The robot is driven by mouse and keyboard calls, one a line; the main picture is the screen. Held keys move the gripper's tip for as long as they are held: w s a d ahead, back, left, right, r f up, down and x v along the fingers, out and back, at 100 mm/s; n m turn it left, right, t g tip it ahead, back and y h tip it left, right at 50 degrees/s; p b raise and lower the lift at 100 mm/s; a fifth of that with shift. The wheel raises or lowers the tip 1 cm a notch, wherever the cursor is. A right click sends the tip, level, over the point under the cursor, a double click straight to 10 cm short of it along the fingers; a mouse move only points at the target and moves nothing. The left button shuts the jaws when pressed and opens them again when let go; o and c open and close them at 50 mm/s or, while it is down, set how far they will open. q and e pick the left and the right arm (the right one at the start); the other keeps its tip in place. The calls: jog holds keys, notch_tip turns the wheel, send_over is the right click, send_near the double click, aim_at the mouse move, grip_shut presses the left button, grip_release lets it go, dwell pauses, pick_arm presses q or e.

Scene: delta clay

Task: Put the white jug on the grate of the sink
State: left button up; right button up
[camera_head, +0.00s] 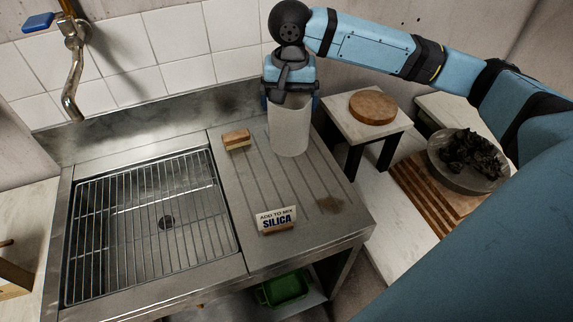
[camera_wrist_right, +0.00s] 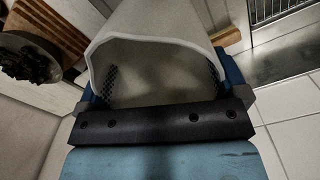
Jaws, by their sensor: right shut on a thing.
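The white jug (camera_head: 289,128) is upright over the back right part of the ribbed drainboard, right of the sink. I cannot tell whether its base touches the drainboard. My right gripper (camera_head: 290,98) comes from above and is shut on the jug's upper part. In the right wrist view, the jug's open mouth (camera_wrist_right: 155,65) lies between the fingers of the right gripper (camera_wrist_right: 155,88). The wire grate (camera_head: 130,200) lies over the sink basin at the left and is empty. A corner of the grate shows in the right wrist view (camera_wrist_right: 272,10). My left gripper is not in view.
A wooden block (camera_head: 237,138) lies on the drainboard left of the jug. A silica sign (camera_head: 276,219) stands near its front. The tap (camera_head: 74,75) hangs behind the sink. A small table with a round board (camera_head: 373,107) and a bowl of dark lumps (camera_head: 470,160) are at right.

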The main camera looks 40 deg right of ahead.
notch_tip(320, 180, down, 18)
jog(key=shift+s+a+f, duration=0.15)
jog(key=shift+f, duration=0.05)
dwell(0.4)
